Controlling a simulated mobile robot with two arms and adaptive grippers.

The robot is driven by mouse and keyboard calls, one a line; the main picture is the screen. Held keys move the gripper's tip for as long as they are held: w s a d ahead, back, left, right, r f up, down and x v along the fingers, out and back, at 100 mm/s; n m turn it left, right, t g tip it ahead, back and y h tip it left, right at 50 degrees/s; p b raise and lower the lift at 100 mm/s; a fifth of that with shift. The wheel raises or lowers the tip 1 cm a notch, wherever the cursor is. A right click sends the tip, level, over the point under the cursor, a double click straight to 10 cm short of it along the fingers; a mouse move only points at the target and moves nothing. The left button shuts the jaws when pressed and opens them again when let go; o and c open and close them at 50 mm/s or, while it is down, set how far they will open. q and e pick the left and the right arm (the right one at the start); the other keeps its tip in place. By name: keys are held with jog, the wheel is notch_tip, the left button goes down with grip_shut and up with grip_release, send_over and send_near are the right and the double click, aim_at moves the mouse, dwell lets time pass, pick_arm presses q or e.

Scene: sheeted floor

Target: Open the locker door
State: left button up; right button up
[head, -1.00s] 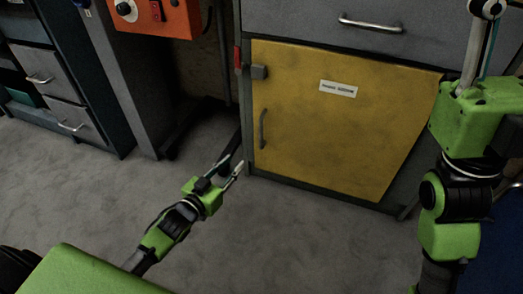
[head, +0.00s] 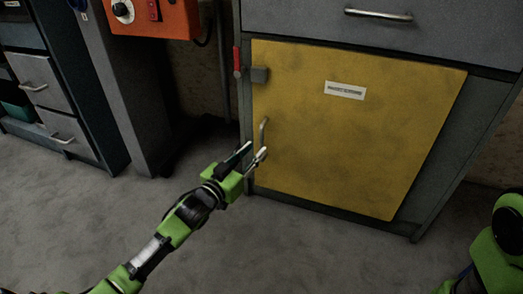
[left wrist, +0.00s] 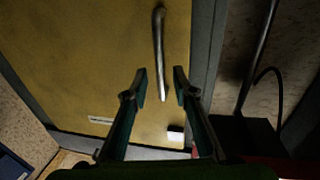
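The yellow locker door (head: 350,130) looks shut in its grey frame and bears a white label (head: 345,90). Its upright metal handle (head: 264,131) is near the door's left edge. My left gripper (head: 253,153) is open at the lower end of the handle. In the left wrist view, the yellow door (left wrist: 80,50) fills the left and middle, and the handle (left wrist: 158,35) runs down to between the spread fingertips (left wrist: 160,78). I see no clear contact with either finger. My right gripper is out of view; only part of my right arm shows at the lower right.
A grey drawer with a metal handle (head: 379,15) is above the door. A grey block (head: 260,75) and a red piece (head: 237,60) are at its upper left. An orange box (head: 152,18) and a drawer cabinet (head: 50,110) stand left. The floor (head: 330,255) in front is clear.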

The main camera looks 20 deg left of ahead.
aim_at(261, 144)
pick_arm(q)
jog(key=shift+b+x, duration=1.15)
jog(key=shift+x, duration=1.35)
grip_shut()
